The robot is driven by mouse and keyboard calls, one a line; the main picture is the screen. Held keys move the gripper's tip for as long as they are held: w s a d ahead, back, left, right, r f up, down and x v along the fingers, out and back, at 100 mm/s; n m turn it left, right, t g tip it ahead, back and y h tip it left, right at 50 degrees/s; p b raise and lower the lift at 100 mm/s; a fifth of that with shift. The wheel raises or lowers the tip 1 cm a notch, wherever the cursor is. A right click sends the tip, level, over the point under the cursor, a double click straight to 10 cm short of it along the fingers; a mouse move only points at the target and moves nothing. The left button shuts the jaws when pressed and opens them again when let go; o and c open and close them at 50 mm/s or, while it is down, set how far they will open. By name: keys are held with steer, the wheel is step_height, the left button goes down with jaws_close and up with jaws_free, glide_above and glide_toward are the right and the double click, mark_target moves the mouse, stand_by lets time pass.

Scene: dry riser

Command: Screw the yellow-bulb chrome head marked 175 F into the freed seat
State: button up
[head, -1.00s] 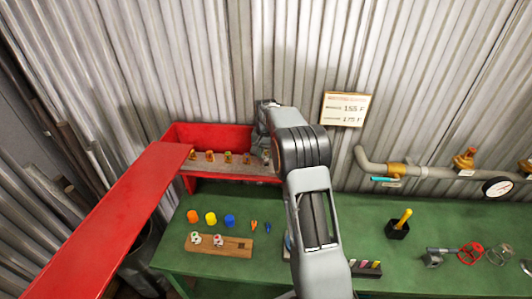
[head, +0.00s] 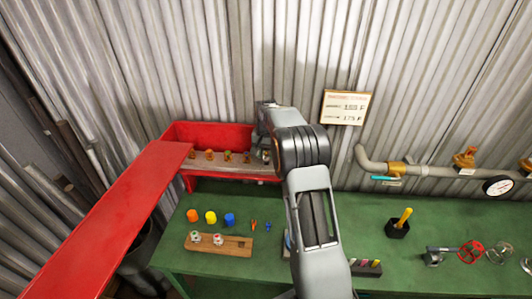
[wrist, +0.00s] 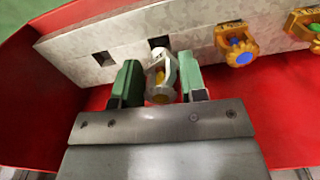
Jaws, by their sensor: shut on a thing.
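In the wrist view my gripper (wrist: 158,85) is shut on a chrome head (wrist: 163,68) with a yellow bulb, held between its two green fingers. The head sits right in front of a square hole (wrist: 159,42) in the pale rail (wrist: 130,40). I cannot tell whether its far end is inside the hole, and no marking on it is readable. A second square hole (wrist: 103,58) to the left is empty. In the head view my arm hides the gripper and most of the rail's right end.
Brass heads, one blue-bulbed (wrist: 238,48), stand along the rail to the right. The rail is inside a red box (head: 215,135) with its red lid (head: 120,215) open. Coloured caps (head: 211,217) and a wooden block (head: 232,245) lie on the green bench. A sign (head: 345,107) hangs behind.

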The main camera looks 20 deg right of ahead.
steer(key=shift+f+b, duration=0.7)
steer(key=shift+f, duration=0.6)
steer(key=m, duration=0.3)
steer(key=shift+r+p, duration=0.1)
steer(key=shift+p, duration=0.25)
steer(key=m, duration=0.2)
steer(key=shift+m, duration=0.4)
steer(key=shift+w+m, duration=0.1)
steer(key=shift+m, duration=0.9)
steer(key=m, duration=0.3)
steer(key=shift+m+p, duration=0.3)
steer(key=shift+p, duration=0.05)
